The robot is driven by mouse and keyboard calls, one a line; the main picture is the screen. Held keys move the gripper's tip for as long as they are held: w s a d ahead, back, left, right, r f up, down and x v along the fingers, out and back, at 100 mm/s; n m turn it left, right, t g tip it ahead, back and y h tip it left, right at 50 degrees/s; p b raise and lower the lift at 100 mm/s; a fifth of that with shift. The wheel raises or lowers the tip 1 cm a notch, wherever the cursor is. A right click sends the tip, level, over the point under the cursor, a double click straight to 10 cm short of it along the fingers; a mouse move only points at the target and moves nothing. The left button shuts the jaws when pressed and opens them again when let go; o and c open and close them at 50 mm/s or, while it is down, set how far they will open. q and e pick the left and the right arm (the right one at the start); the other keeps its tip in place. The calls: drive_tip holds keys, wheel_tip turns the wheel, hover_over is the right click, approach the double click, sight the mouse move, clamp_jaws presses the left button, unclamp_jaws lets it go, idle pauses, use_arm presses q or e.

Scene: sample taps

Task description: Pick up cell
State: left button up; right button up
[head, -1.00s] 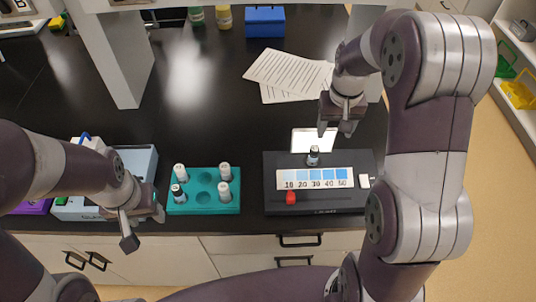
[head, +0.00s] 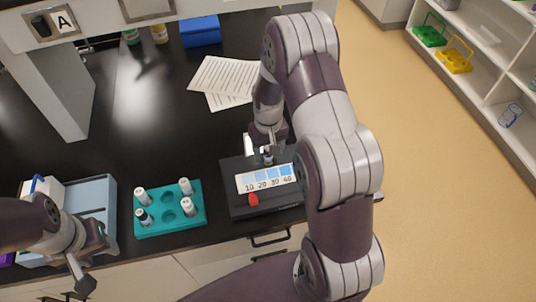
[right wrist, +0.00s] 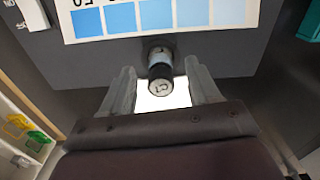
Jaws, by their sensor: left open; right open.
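The cell, a small vial with a dark cap band and a marked top (right wrist: 160,75), stands upright in the dark device (right wrist: 110,55), just beside its blue colour scale. In the head view the cell (head: 268,158) shows only partly, under my right gripper (head: 268,148). In the right wrist view my right gripper (right wrist: 163,90) is open, with a finger on each side of the cell and gaps between. My left gripper (head: 92,262) is open and empty at the lower left, in front of the grey-blue tray.
A teal rack (head: 170,222) holds several vials and has empty wells, left of the device. A red knob (head: 253,199) sits on the device's front. Papers (head: 222,82) and a blue box (head: 200,31) lie further back. Pale uprights (head: 50,95) and an overhead shelf bound the bench.

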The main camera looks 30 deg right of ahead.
drive_tip(key=c, duration=1.1)
drive_tip(key=shift+o, duration=0.2)
